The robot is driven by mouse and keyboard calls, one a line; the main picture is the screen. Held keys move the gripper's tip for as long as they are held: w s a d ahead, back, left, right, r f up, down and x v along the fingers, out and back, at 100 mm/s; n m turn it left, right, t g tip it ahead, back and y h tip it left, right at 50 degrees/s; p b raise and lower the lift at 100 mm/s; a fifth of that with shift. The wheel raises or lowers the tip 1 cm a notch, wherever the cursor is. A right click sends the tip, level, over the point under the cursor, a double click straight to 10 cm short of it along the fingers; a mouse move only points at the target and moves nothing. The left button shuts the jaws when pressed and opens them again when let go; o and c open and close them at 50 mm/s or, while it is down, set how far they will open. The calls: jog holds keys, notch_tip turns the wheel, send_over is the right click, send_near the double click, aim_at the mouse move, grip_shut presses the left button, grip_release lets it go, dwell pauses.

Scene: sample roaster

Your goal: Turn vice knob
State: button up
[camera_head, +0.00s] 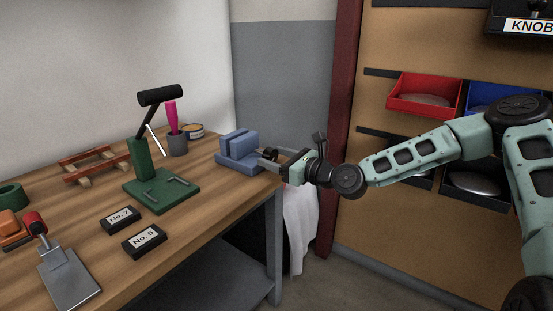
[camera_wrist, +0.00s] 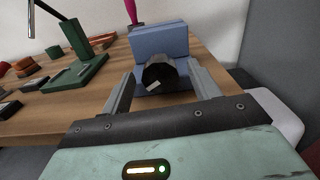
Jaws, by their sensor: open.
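The blue vice (camera_head: 238,150) stands at the right end of the wooden bench. Its dark round knob (camera_head: 268,154) faces right, toward my gripper. In the wrist view the knob (camera_wrist: 159,76) is a black cylinder with a pale mark on its face, in front of the blue vice body (camera_wrist: 160,42). My gripper (camera_head: 270,158) is open at the knob. In the wrist view my gripper's two fingers (camera_wrist: 160,85) lie on either side of the knob, with a visible gap at each side. I cannot tell how deep the knob sits between the fingertips.
On the wooden bench (camera_head: 190,225) stand a green press (camera_head: 160,190), a grey cup (camera_head: 177,144) with a pink handle, and black weights (camera_head: 144,241). Red (camera_head: 424,97) and blue bins (camera_head: 490,97) hang on the right wall. White cloth (camera_head: 300,220) hangs below my gripper.

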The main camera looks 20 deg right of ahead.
jog(key=c, duration=1)
jog(key=shift+o, duration=0.2)
jog(key=shift+n, duration=0.3)
